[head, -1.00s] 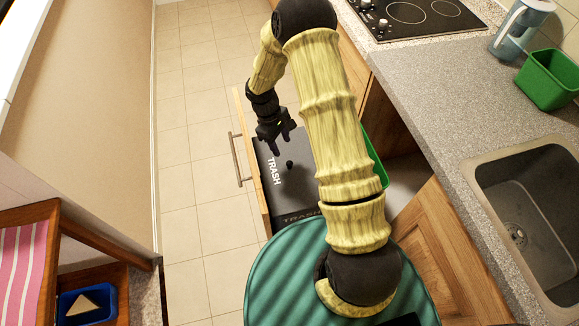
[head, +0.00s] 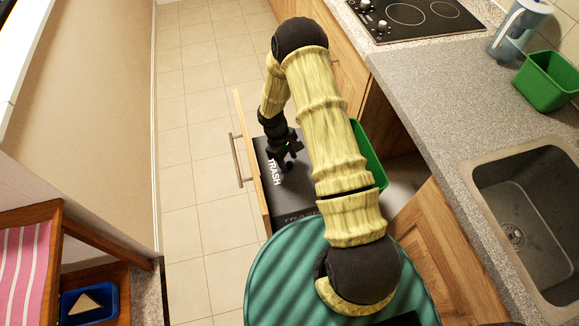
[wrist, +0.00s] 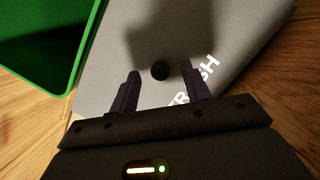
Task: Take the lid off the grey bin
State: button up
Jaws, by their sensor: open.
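The grey bin's lid (head: 298,196) is dark grey, marked TRASH, and lies flat on the bin in the pulled-out wooden drawer. In the wrist view the lid (wrist: 215,38) fills the upper middle, with a small round dark knob (wrist: 160,71) on it. My gripper (head: 283,163) is over the lid and hides the knob in the head view. In the wrist view my gripper (wrist: 160,90) is open and empty, its two fingers apart, with the knob seen between and just beyond their tips. Whether the fingers are level with the knob I cannot tell.
A green bin (head: 368,158) stands beside the grey one, partly behind my arm. The drawer front with its handle (head: 237,160) is on the left, and tiled floor lies beyond. The open cabinet door (head: 440,250) and the counter (head: 425,100) are on the right.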

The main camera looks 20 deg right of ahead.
jog(key=shift+s+d+f, duration=0.1)
jog(key=shift+f, duration=0.35)
grip_shut()
